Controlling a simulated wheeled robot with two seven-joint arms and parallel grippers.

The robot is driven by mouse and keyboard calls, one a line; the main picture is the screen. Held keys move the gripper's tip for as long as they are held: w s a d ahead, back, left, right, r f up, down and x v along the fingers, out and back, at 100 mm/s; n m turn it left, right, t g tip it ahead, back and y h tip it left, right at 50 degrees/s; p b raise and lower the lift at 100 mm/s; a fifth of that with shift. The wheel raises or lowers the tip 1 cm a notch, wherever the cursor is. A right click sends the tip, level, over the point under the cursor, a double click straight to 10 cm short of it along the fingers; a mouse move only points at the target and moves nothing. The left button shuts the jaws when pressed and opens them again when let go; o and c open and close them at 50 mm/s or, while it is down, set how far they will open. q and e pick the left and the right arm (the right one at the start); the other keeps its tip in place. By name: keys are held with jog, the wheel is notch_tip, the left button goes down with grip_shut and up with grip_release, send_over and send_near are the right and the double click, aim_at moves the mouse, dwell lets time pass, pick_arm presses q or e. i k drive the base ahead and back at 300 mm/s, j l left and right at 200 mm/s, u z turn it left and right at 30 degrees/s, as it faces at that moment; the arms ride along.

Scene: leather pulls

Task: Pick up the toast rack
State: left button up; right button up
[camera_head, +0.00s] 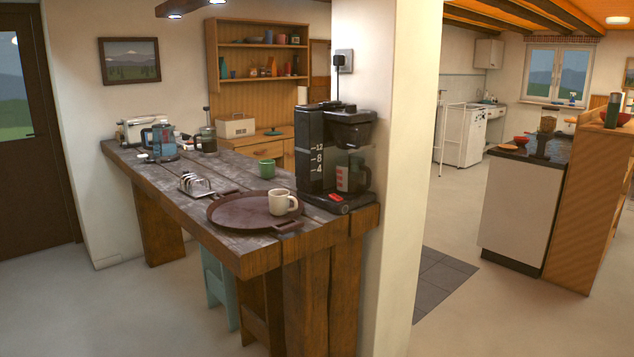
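The toast rack (195,184) is a small metal wire rack. It stands on the dark wooden counter (165,178), close to its left front edge. It is just left of a round brown tray (240,213), and the two are close together; I cannot tell whether they touch. Nothing hides the rack. Neither of my grippers is in view.
A black coffee maker (333,150) stands at the counter's right end beside a white pillar (398,150). The floor (130,300) left of the counter is clear.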

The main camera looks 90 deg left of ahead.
aim_at(195, 189)
jog(key=k+j, duration=0.4)
jog(key=j, duration=0.25)
jog(key=k+j, duration=0.4)
jog(key=j, duration=0.2)
jog(key=k+j, duration=0.4)
jog(key=j, duration=0.25)
jog(key=k+j, duration=0.4)
jog(key=j, duration=0.25)
jog(key=k+j, duration=0.4)
jog(key=j, duration=0.2)
jog(key=k+j, duration=0.4)
jog(key=j, duration=0.25)
jog(key=k+j, duration=0.35)
jog(key=j, duration=0.3)
jog(key=k+j, duration=0.4)
jog(key=j, duration=0.2)
